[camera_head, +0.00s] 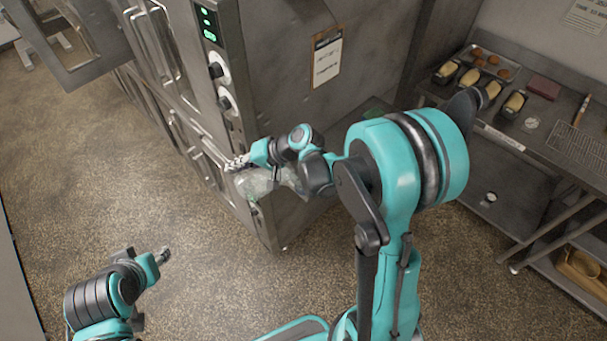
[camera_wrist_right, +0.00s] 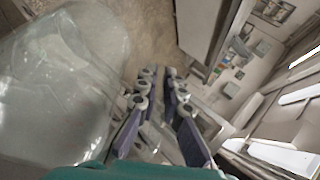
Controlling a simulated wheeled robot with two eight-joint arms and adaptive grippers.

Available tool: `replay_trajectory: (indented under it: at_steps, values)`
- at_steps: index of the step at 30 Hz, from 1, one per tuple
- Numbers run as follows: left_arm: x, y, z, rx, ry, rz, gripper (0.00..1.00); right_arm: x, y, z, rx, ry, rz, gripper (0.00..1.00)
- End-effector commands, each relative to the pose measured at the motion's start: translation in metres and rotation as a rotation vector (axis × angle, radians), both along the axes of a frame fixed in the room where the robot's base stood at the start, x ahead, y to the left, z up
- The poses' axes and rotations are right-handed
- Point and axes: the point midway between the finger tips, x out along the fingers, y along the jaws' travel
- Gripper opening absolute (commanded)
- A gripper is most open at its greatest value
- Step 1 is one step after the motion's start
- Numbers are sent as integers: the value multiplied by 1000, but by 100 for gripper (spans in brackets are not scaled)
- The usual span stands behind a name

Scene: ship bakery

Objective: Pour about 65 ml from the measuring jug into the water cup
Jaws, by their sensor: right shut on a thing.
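The clear measuring jug (camera_head: 257,184) hangs in the air beside the oven, below my right gripper (camera_head: 238,163). In the right wrist view the jug (camera_wrist_right: 60,85) fills the left side, and my right gripper (camera_wrist_right: 158,108) is shut, seemingly on its handle, which is mostly hidden. The water level in it is hard to make out. A small clear round vessel (camera_head: 531,124), perhaps the water cup, stands on the steel bench at the right. My right gripper is well away from it. My left gripper (camera_head: 164,255) is low at the left over open floor, too small to tell its opening.
The steel bench (camera_head: 505,138) carries several loaf tins, a tray of buns (camera_head: 491,64), a reddish box (camera_head: 544,87) and a wire rack (camera_head: 580,145). The steel oven (camera_head: 285,105) stands close behind the jug. A basket (camera_head: 580,267) is on the lower shelf. Floor at left is clear.

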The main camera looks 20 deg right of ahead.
Motion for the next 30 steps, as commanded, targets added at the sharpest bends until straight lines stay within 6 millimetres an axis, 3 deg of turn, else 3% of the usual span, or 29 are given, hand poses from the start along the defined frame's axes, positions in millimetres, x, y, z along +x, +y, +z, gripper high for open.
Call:
replay_trajectory:
  at_steps: [24,30]
  values:
    - [0,0,0,0,0,0,40,0,0,0,-1,0,0,0]
    - [0,0,-3,0,0,0,40,0,5,-9,-47,7,2,0]
